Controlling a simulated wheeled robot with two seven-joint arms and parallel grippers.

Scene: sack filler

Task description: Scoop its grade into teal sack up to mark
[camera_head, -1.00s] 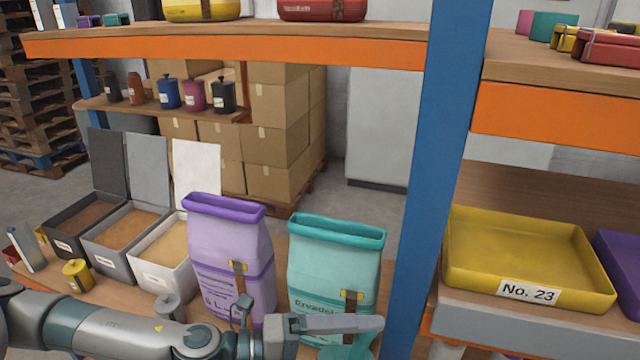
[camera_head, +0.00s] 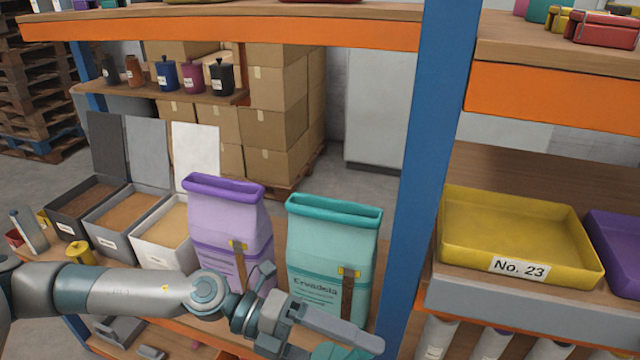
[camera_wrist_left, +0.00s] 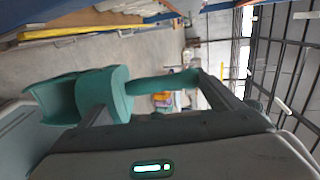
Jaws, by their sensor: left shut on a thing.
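The teal sack (camera_head: 330,255) stands upright with an open top on the wooden bench, right of the purple sack. A strap with a yellow tag runs down its front; its inside is hidden. My left gripper (camera_head: 335,335) is in front of the sack's lower part and is shut on a teal scoop (camera_head: 342,352). The scoop (camera_wrist_left: 105,92) shows better in the left wrist view, its handle between the fingers (camera_wrist_left: 160,88). I cannot tell what the scoop holds. Three open bins stand at left: dark grey (camera_head: 75,232), mid grey (camera_head: 112,243) and white (camera_head: 152,256), with brown to pale contents.
The purple sack (camera_head: 228,218) stands between the white bin and the teal sack. A blue post (camera_head: 425,150) rises close right of the teal sack. A yellow tray (camera_head: 520,225) marked No. 23 lies right of it. A yellow pot (camera_head: 80,252) stands before the bins.

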